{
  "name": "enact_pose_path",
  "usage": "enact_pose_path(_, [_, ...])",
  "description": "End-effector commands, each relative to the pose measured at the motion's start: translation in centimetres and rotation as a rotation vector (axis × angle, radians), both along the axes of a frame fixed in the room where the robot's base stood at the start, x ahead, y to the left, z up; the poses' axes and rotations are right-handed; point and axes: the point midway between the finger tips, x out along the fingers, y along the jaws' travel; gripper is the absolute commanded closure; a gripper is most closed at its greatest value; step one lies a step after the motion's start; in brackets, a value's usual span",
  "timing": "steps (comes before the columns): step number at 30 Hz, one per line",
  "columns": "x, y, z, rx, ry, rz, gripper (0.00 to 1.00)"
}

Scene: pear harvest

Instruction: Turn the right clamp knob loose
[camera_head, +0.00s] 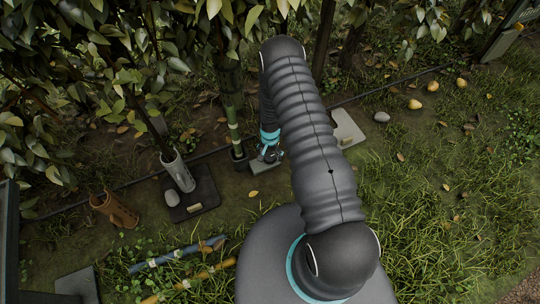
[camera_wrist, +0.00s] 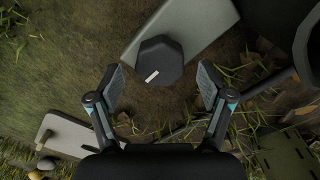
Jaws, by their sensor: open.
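A black many-sided knob (camera_wrist: 160,62) with a short white mark on its face shows in the wrist view. It sits by the edge of a smooth grey plate (camera_wrist: 195,22). My gripper (camera_wrist: 161,82) is open, with one finger to the left and one to the right of the knob's near side. The fingers look apart from the knob, and nothing is between the tips. In the head view my gripper (camera_head: 270,153) is low by a small grey plate (camera_head: 264,167) near a green stake. The knob cannot be made out there.
A black base (camera_head: 205,192) with a grey tube stands left of my gripper, beside a brown pot-like piece (camera_head: 114,210). Blue (camera_head: 175,256) and yellow (camera_head: 190,284) poles lie in front. A pale slab (camera_head: 347,129) lies right.

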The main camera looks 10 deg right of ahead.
Motion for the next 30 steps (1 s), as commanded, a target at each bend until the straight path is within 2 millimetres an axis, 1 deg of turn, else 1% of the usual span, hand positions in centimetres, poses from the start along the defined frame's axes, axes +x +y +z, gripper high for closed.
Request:
enact_pose_path(3, [-0.1,0.0,-1.0,0.000,0.001,0.000,0.20])
enact_pose_path(6, [0.0,0.0,-1.3,0.000,0.000,0.000,0.20])
enact_pose_path(14, [0.0,0.0,-1.4,0.000,0.000,0.000,0.20])
enact_pose_path(15, [0.0,0.0,-1.4,0.000,0.000,0.000,0.26])
enact_pose_path(17, [0.0,0.0,-1.4,0.000,0.000,0.000,0.41])
enact_pose_path(18, [0.0,0.0,-1.4,0.000,0.000,0.000,0.51])
enact_pose_path(20, [0.0,0.0,-1.4,0.000,0.000,0.000,0.66])
enact_pose_path(21, [0.0,0.0,-1.4,0.000,0.000,0.000,0.76])
enact_pose_path(22, [0.0,0.0,-1.4,0.000,0.000,0.000,0.81])
enact_pose_path(30, [0.0,0.0,-1.5,0.001,0.001,0.016,0.81])
